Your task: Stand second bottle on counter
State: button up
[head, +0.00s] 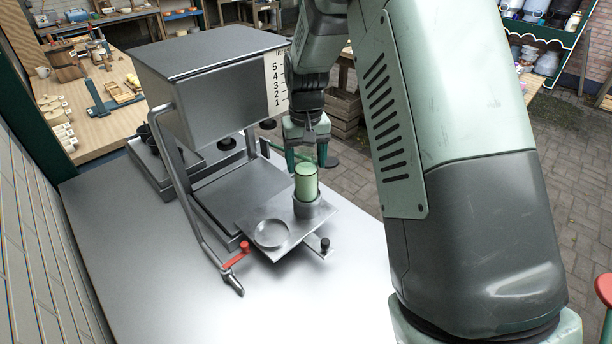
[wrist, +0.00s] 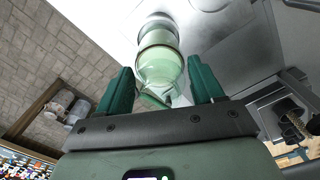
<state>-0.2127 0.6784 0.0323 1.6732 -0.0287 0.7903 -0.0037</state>
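A green bottle (head: 306,183) stands upright in a grey cup-like holder (head: 313,208) on a metal plate attached to the machine. In the wrist view the bottle (wrist: 160,60) shows as pale green glass just beyond and between the two fingers. Only one bottle is clearly seen. The metal counter (head: 120,270) lies below.
The metal machine (head: 205,85) with a level scale stands left of my gripper. An empty round recess (head: 271,233) is on the plate beside the bottle. A red-handled lever (head: 238,254) and a black knob (head: 325,243) stick out in front. The counter's front left is clear.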

jog(key=shift+r, duration=0.2)
jog(key=c, duration=1.1)
jog(key=shift+r, duration=1.3)
grip_shut()
jog(key=shift+d+r, duration=0.1)
jog(key=shift+r, duration=0.05)
jog(key=s+d+r+m, duration=0.3)
jog(key=s+d+r, duration=0.4)
jog(key=d+r, duration=0.3)
jog(key=d+f+n, duration=0.1)
jog(key=d+f, duration=0.2)
jog(key=f, duration=0.7)
jog(key=d+f+n, duration=0.1)
jog(key=d+f, duration=0.3)
jog(key=f, duration=0.7)
jog(key=shift+w, duration=0.2)
